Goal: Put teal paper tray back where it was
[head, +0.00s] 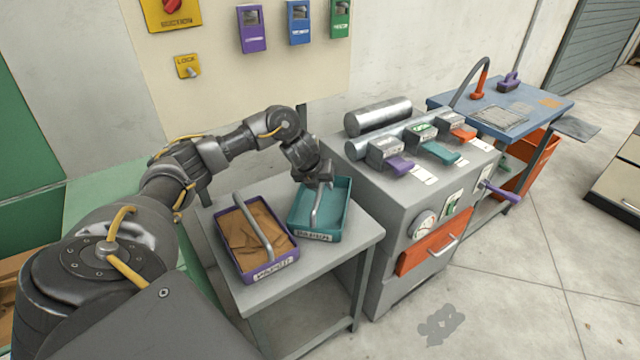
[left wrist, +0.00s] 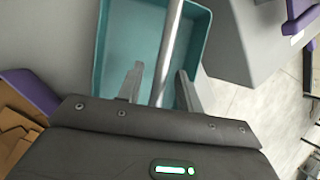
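The teal paper tray (head: 335,222) stands on the grey side table next to a purple tray and looks empty. It has a grey bar handle across its top and a label on its front. My left gripper (head: 319,184) is over the tray's far part, pointing down at the handle. In the left wrist view, the two fingers (left wrist: 160,88) are apart, one on each side of the handle (left wrist: 167,50), with gaps showing. The teal tray (left wrist: 130,45) fills the middle of that view. My right gripper is not in view.
The purple tray (head: 284,262) with brown paper sits close on the left. The grey side table (head: 318,265) has little bare room. A grey machine (head: 385,199) with rollers stands close on the right. A blue-topped bench (head: 548,100) is farther right. The wall is behind.

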